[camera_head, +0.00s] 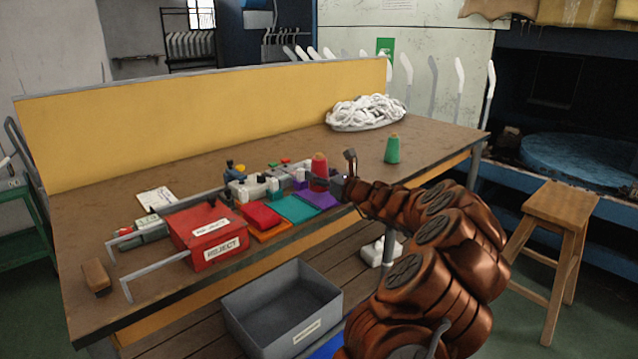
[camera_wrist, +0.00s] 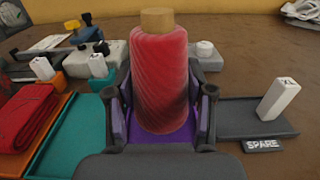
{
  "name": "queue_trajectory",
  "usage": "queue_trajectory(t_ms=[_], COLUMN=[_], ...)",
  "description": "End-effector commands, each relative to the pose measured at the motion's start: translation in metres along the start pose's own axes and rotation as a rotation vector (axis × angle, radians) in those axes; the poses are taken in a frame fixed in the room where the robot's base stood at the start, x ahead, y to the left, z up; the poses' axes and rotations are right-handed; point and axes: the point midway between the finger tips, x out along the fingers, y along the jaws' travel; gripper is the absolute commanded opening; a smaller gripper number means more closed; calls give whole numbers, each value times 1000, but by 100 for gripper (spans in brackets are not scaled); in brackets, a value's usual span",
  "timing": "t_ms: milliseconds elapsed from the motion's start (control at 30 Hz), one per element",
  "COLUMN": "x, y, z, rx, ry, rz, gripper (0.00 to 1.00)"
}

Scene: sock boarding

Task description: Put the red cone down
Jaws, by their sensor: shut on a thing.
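The red cone (camera_head: 319,166) is a wound red spool with a tan top, upright between my fingers. It fills the middle of the wrist view (camera_wrist: 160,75). My gripper (camera_head: 327,181) is shut on its lower part, with a dark finger on each side in the wrist view (camera_wrist: 160,112). A purple pad (camera_head: 320,199) lies on the table just in front of the cone in the head view. Whether the cone's base touches anything is hard to tell.
A green cone (camera_head: 393,149) stands to the right, with bare table around it. Teal (camera_head: 291,208) and red (camera_head: 258,215) pads and a red REJECT box (camera_head: 208,232) lie to the left. A SPARE tray (camera_wrist: 238,116) holding a white peg is right of my gripper.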

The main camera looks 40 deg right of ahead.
Motion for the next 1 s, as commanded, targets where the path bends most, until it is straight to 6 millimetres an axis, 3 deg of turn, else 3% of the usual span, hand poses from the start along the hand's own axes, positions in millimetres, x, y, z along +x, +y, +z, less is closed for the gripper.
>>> queue_trajectory(t_ms=[33,133,500,533,767,1000], x=[0,0,0,0,0,0], y=[0,1,1,0,0,0], z=[-12,-22,-23,-23,-22,-22], rx=[5,3,0,0,0,0], ry=[2,2,-1,0,0,0], rz=[0,1,1,0,0,0], gripper=[15,15,15,55,78,78])
